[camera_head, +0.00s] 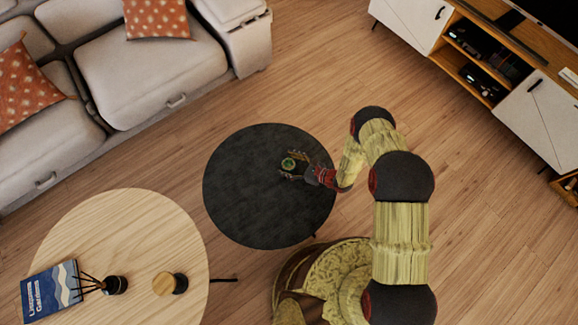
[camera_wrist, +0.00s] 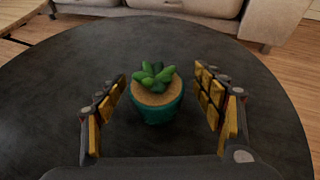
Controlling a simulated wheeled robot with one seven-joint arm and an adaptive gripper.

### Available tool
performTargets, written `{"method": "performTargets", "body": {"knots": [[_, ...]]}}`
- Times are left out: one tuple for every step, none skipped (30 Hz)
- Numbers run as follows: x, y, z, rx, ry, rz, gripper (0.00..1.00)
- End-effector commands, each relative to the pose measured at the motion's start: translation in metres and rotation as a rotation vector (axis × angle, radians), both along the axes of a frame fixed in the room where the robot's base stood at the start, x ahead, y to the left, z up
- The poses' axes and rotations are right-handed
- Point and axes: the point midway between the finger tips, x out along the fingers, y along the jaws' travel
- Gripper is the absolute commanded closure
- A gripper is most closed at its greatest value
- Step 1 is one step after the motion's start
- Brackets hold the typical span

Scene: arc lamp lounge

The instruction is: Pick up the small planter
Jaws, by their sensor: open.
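The small planter (camera_wrist: 157,108) is a green pot with brown soil and a green succulent. It stands upright on the round dark table (camera_wrist: 52,90). In the head view the planter (camera_head: 288,164) shows small near the middle of the dark table (camera_head: 245,205). My gripper (camera_wrist: 160,112) is open, with one finger on each side of the planter. In the wrist view there is a gap between each finger and the pot. My gripper also shows in the head view (camera_head: 292,166), reaching in from the right.
A round wooden table (camera_head: 150,225) at lower left holds a blue book (camera_head: 52,290), a reed diffuser (camera_head: 115,285) and a lidded jar (camera_head: 170,284). A grey sofa (camera_head: 150,80) is at upper left, a media cabinet (camera_head: 480,60) at upper right. The rest of the dark tabletop is clear.

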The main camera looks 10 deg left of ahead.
Motion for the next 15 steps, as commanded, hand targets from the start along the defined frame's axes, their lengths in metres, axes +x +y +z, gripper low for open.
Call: {"method": "performTargets", "body": {"knots": [[-0.001, 0.007, -0.007, 0.0, 0.0, 0.004, 0.32], [0.0, 0.011, -0.01, 0.0, -0.001, 0.004, 0.32], [0.001, 0.016, -0.014, 0.0, -0.001, 0.005, 0.32], [0.001, 0.02, -0.017, 0.0, -0.001, 0.005, 0.32], [0.002, 0.024, -0.017, 0.0, -0.002, 0.004, 0.32], [0.004, 0.028, -0.019, -0.001, -0.002, 0.003, 0.32], [0.005, 0.03, -0.019, 0.0, -0.002, 0.003, 0.32], [0.006, 0.033, -0.02, 0.0, -0.002, 0.003, 0.32], [0.007, 0.035, -0.021, 0.001, -0.001, 0.003, 0.32], [0.007, 0.036, -0.021, 0.0, -0.002, 0.002, 0.32], [0.008, 0.037, -0.021, 0.0, -0.002, 0.002, 0.32], [0.008, 0.037, -0.021, 0.001, -0.001, 0.0, 0.32], [0.008, 0.037, -0.02, 0.001, -0.001, 0.0, 0.32], [0.008, 0.037, -0.02, 0.001, -0.001, 0.0, 0.32], [0.008, 0.037, -0.02, 0.001, -0.001, 0.0, 0.32]]}}
